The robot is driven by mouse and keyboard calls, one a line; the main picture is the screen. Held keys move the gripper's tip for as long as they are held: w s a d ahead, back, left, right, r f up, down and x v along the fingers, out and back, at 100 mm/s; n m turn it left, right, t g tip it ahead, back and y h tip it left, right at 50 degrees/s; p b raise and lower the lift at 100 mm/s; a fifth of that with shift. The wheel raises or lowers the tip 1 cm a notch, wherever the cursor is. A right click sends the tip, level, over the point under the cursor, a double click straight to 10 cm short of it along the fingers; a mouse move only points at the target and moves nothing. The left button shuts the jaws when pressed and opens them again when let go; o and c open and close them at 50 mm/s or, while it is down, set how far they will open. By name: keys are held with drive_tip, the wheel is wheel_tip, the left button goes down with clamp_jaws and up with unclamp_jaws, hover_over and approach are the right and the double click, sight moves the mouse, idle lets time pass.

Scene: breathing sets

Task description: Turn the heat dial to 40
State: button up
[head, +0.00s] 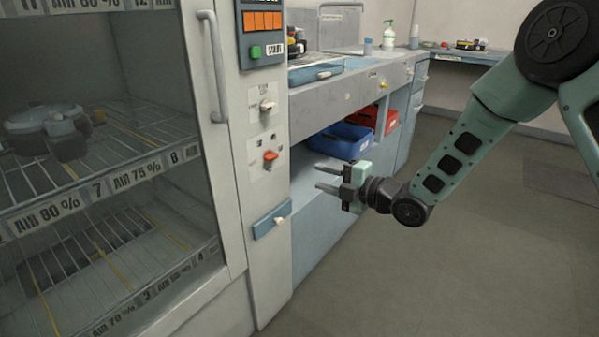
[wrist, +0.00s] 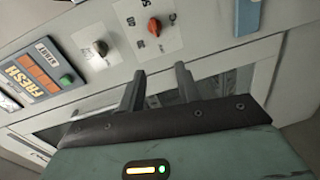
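A red dial (head: 270,156) sits on a pale plate on the cabinet's narrow front panel. In the wrist view the red dial (wrist: 155,27) has small printed marks around it, including what looks like °C; I cannot read its setting for sure.
A glass-doored cabinet with a vertical handle (head: 215,66) stands at left. A blue latch plate (head: 272,221) is below the dials. A display with a green button (head: 255,51) is above. A bench (head: 340,90) with blue (head: 338,143) and red bins is behind my gripper. The floor at right is clear.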

drive_tip(key=w+d+f+n+y, duration=0.1)
drive_tip(key=w+d+f, duration=0.1)
drive_tip(key=b, duration=0.2)
approach(274, 158)
drive_tip(key=shift+t, duration=0.4)
drive_tip(key=x, duration=0.8)
drive_tip(key=shift+w+a+f, duration=0.15)
drive_tip(key=shift+a+f, duration=0.1)
clamp_jaws()
